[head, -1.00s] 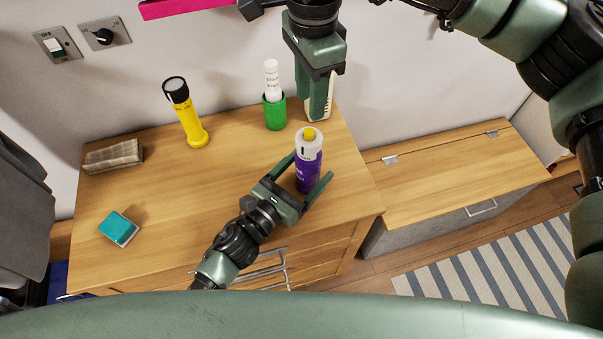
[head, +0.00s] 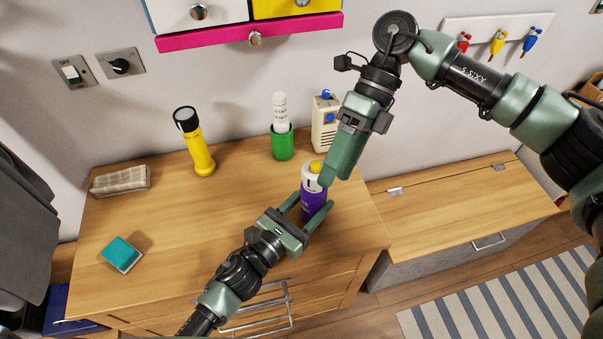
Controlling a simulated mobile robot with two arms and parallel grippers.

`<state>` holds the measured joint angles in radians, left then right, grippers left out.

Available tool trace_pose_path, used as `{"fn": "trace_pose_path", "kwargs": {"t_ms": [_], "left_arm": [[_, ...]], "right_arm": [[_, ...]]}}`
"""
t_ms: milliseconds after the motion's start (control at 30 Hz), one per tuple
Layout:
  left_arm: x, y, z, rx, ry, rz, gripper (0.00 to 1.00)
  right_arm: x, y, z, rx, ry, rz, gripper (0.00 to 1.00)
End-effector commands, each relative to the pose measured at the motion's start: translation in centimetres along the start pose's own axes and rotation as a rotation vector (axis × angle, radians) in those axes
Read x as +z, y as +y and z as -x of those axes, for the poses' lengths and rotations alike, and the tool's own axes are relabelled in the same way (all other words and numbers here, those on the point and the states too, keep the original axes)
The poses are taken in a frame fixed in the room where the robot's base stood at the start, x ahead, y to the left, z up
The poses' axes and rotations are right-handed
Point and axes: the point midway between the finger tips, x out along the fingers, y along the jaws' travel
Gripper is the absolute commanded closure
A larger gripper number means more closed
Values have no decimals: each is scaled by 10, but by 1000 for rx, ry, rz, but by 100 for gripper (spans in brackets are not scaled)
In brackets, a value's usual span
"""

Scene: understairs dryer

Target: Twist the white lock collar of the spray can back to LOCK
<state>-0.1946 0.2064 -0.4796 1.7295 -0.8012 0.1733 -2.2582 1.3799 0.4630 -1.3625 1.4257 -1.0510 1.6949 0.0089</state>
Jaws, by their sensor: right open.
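The spray can (head: 313,206) stands upright near the right end of the wooden cabinet top. It has a purple body, a white lock collar (head: 311,183) and a yellow nozzle (head: 316,166) on top. My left gripper (head: 315,199) has one finger on each side of the purple body and appears closed against it. My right gripper (head: 328,176) is open, with its fingers pointing down at the right of the collar. It hides part of the can's upper right side. The lock marking is too small to read.
A green cup (head: 282,145) holding a white tube, a white device (head: 324,128) and a yellow flashlight (head: 196,145) stand behind. A folded cloth (head: 121,180) and a teal block (head: 121,254) lie left. Small drawers (head: 250,36) hang above. The middle cabinet top is clear.

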Motion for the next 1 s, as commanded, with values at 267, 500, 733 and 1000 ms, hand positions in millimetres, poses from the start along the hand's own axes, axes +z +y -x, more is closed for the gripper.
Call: {"fn": "trace_pose_path", "kwargs": {"t_ms": [267, 500, 733, 1000], "left_arm": [[0, 0, 0, 0, 0, 0, 100], [0, 0, 0, 0, 1, 0, 100], [0, 0, 0, -1, 1, 1, 100], [0, 0, 0, -1, 1, 0, 100]], "right_arm": [[-10, -27, -15, 675, -114, -937, 28], [-12, -73, -8, 1152, -54, -1531, 28], [-13, -94, -8, 1332, -3, -1733, 28], [18, -73, -25, 1336, 3, -1737, 28]]}}
